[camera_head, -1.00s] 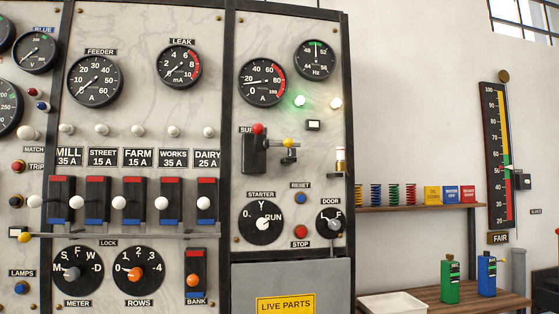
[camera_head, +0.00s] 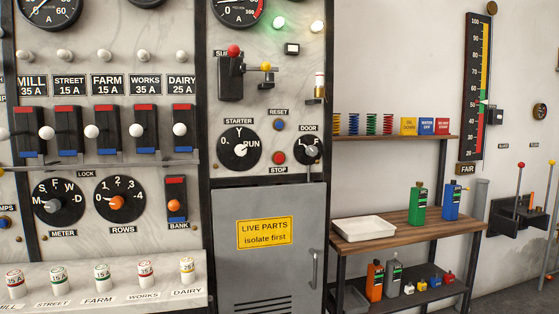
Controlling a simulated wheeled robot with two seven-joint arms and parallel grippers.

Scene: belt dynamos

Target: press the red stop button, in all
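The red stop button (camera_head: 279,158) is a small round red knob on the pale marble panel, just above its STOP label (camera_head: 278,170). It sits between the starter dial (camera_head: 240,149) and the door dial (camera_head: 310,149). A blue reset button (camera_head: 279,125) is right above the stop button. Nothing covers the stop button. Neither of my grippers shows in the head view.
A grey cabinet door (camera_head: 300,205) with a yellow LIVE PARTS sign (camera_head: 264,233) is below. A ledge (camera_head: 110,285) with several fuses juts out at lower left. A wooden bench (camera_head: 400,231) with a white tray (camera_head: 364,229) and bottles stands right.

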